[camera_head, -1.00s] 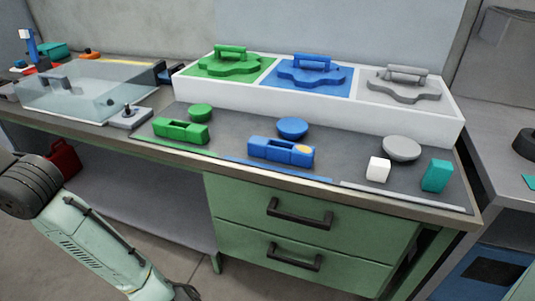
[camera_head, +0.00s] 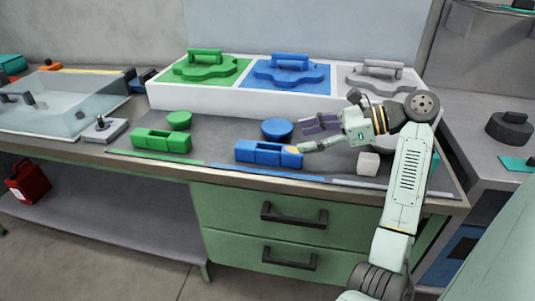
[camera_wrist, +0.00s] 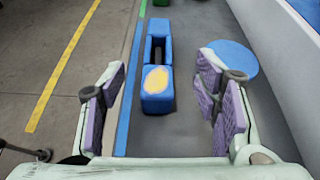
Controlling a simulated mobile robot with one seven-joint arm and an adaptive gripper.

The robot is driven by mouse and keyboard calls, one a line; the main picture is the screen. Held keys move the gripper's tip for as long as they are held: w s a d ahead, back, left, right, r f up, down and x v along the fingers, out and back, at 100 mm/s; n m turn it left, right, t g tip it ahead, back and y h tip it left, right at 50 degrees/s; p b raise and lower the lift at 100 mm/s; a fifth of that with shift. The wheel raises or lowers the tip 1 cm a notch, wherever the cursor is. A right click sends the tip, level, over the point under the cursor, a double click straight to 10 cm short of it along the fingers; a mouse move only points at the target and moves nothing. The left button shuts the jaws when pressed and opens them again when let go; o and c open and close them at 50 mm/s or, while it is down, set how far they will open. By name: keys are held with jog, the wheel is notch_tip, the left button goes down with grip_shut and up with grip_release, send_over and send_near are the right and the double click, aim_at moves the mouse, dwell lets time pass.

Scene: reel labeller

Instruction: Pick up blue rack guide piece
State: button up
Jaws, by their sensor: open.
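The blue slotted block (camera_head: 258,153), which I take as the blue rack guide piece, lies on the dark mat on the bench. It has an orange oval patch at its right end. In the wrist view the block (camera_wrist: 156,101) lies ahead, roughly midway between my fingers, with its slot toward the far end. My gripper (camera_head: 308,136) is open and empty, reaching in from the right close to the patched end. Its fingers with purple pads show on both sides in the wrist view (camera_wrist: 162,80). I cannot tell its exact height over the block.
A blue disc (camera_head: 277,128) sits behind the block and near the right finger. A green slotted block (camera_head: 162,140) and green disc (camera_head: 179,120) are at left. A white cube (camera_head: 368,163) lies under my arm. The white rack (camera_head: 220,101) with handled pieces stands behind.

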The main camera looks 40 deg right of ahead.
aim_at(275, 146)
jog(key=shift+w+a+f+m+p, duration=0.3)
jog(key=shift+w+a+f+p, duration=0.1)
jog(key=shift+w+a+f, duration=0.65)
jog(key=shift+p+x, duration=0.8)
jog(key=shift+x, duration=2)
jog(key=shift+r, duration=0.1)
grip_shut()
